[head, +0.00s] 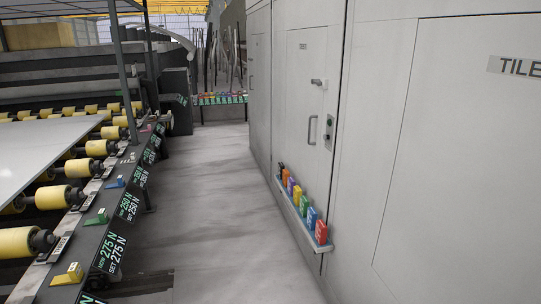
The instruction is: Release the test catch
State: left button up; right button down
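A pale cabinet door (297,110) in the right-hand wall is shut. It bears a small grey lever-like fitting (318,82) high up, a vertical pull handle (312,129), and a small grey plate (328,131) beside that handle. No label on these fittings is readable, so I cannot tell which part, if any, is the test catch. Neither of my grippers is in view.
A ledge (318,249) below the door holds several coloured blocks (311,218). A roller conveyor (60,196) with a pale slab (40,150) runs along the left, its edge bearing force displays (112,250). The grey floor aisle (215,200) between is clear.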

aim_at(319, 83)
jog(key=i, duration=2.85)
